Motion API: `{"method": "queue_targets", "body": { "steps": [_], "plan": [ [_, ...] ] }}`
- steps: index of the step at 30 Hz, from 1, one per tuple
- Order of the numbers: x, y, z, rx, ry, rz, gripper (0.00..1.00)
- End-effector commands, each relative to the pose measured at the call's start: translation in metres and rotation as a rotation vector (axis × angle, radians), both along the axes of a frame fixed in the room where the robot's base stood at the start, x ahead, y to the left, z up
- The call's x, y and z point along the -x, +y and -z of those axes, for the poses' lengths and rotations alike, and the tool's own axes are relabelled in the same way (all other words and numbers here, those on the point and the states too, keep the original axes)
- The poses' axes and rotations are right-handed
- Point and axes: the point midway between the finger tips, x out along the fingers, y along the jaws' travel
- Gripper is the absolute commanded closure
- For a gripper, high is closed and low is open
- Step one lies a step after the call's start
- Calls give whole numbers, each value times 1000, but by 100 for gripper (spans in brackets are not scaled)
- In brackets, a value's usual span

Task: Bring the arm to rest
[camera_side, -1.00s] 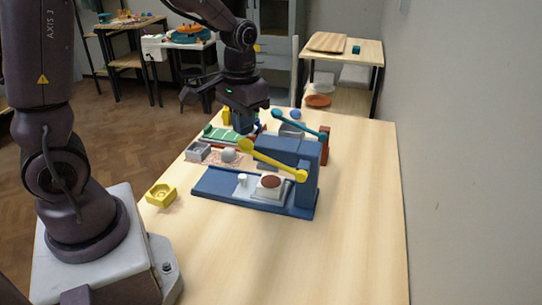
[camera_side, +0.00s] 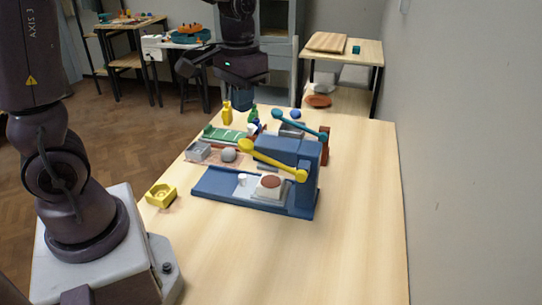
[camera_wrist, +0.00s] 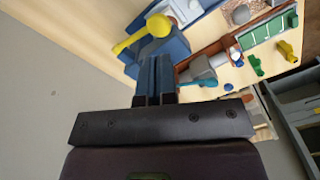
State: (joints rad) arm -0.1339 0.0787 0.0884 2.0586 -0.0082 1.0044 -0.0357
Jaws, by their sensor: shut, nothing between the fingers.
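My gripper (camera_side: 243,99) hangs above the far part of the wooden table, with its fingers pointing down. It holds nothing, and no object touches it. In the wrist view the two blue fingers (camera_wrist: 153,76) lie side by side, closed together. The press also shows beyond the fingers in the wrist view (camera_wrist: 160,50).
The right side of the table (camera_side: 360,200) is clear. A wall runs along the right.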

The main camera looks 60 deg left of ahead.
Motion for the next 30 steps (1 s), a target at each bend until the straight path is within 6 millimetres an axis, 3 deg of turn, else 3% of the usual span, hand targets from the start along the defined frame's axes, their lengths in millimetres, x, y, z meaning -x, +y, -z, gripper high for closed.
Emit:
{"method": "queue_targets", "body": {
  "steps": [4,7,21,30],
  "plan": [
    [0,0,2,-1,-2,5,100],
    [13,-6,5,1,-2,21,100],
    [101,-60,-55,-51,-375,218,100],
    [115,-69,-73,-65,-490,257,100]
  ]
}}
